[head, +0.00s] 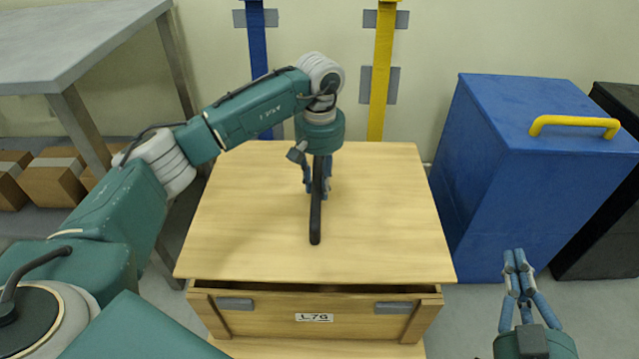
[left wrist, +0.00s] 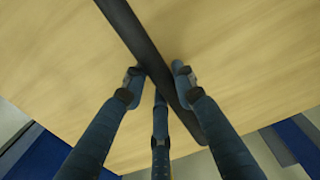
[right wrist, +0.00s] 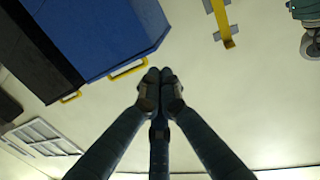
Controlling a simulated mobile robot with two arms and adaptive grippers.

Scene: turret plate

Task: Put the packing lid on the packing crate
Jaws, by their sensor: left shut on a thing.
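The packing lid (head: 255,225) is a flat pale wooden board with a long black handle (head: 315,220) along its middle. A dark gap shows between the lid's front edge and the crate's front rim; I cannot tell whether the lid rests on the crate. My left gripper (head: 318,185) is shut on the handle, with its fingers on both sides in the left wrist view (left wrist: 158,85). My right gripper (head: 515,262) is shut and empty, right of the crate.
A blue cabinet (head: 500,170) with a yellow handle stands at the right, beside a black one (head: 610,200). Blue and yellow posts (head: 382,70) stand at the wall behind. A grey table (head: 70,45) and cardboard boxes (head: 50,180) are at the left.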

